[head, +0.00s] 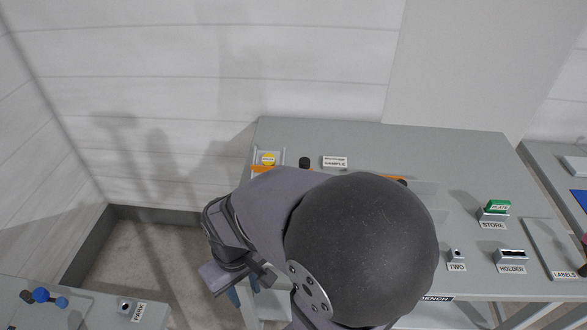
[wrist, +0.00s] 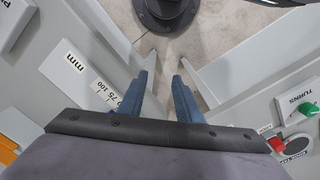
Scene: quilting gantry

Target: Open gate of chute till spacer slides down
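A yellow labelled piece (head: 268,158), which may be the spacer, sits in a pale grey channel at the back left of the bench. An orange bar (head: 262,169) lies across the channel just below it; it may be the gate. More orange shows to the right, past my arm, and I cannot tell if it is the same part. My gripper (wrist: 160,90) has its two blue fingers apart with nothing between them. In the head view, my arm hides most of the gripper and the bench middle; the hand hangs near the bench's left front, away from the channel.
A black knob (head: 305,162) and a sample label (head: 335,162) stand right of the channel. A green plate (head: 498,206) in its store, a holder (head: 511,256) and a small "TWO" block (head: 456,255) are at right. Floor shows left of the bench.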

